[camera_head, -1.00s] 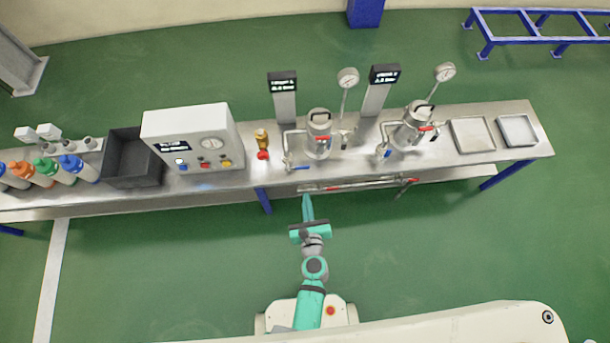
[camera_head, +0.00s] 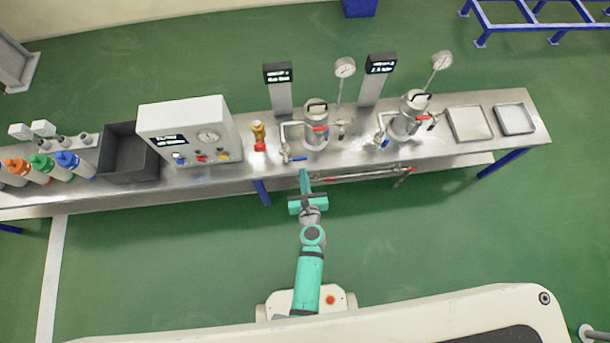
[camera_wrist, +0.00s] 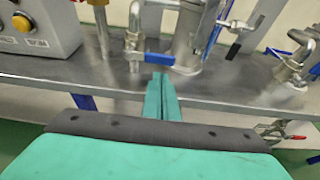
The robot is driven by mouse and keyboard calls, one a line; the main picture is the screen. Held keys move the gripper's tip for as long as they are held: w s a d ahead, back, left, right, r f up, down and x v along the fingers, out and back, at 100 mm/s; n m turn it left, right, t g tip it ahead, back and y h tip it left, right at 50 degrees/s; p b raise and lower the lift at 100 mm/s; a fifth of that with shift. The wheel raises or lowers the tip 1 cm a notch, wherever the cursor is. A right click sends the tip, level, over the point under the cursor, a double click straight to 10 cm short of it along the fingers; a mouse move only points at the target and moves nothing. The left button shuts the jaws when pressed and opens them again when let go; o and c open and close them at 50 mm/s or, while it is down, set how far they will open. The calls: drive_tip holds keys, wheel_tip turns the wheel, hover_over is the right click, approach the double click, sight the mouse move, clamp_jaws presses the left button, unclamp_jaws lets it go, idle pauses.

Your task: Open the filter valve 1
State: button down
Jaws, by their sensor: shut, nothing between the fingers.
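Two steel filter vessels stand on the bench, a left one (camera_head: 316,136) and a right one (camera_head: 408,122). By the left vessel's foot, a small pipe valve with a blue lever (camera_head: 299,158) faces the bench front. The lever also shows in the wrist view (camera_wrist: 150,58), lying roughly level. I cannot read a label saying which valve is number 1. My gripper (camera_head: 304,173) is shut and empty at the bench's front edge, just in front of that lever. In the wrist view its fingertips (camera_wrist: 158,78) appear just below the lever; contact cannot be told.
A control box (camera_head: 190,128) and a brass fitting with a red part (camera_head: 258,136) stand left of the valve. A red-handled pipe (camera_head: 365,174) runs along the bench front to the right. Two shallow trays (camera_head: 468,124) lie at the right end. The floor before the bench is clear.

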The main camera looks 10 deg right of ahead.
sight(300, 159)
drive_tip(key=x, duration=0.4)
drive_tip(key=shift+a, duration=0.1)
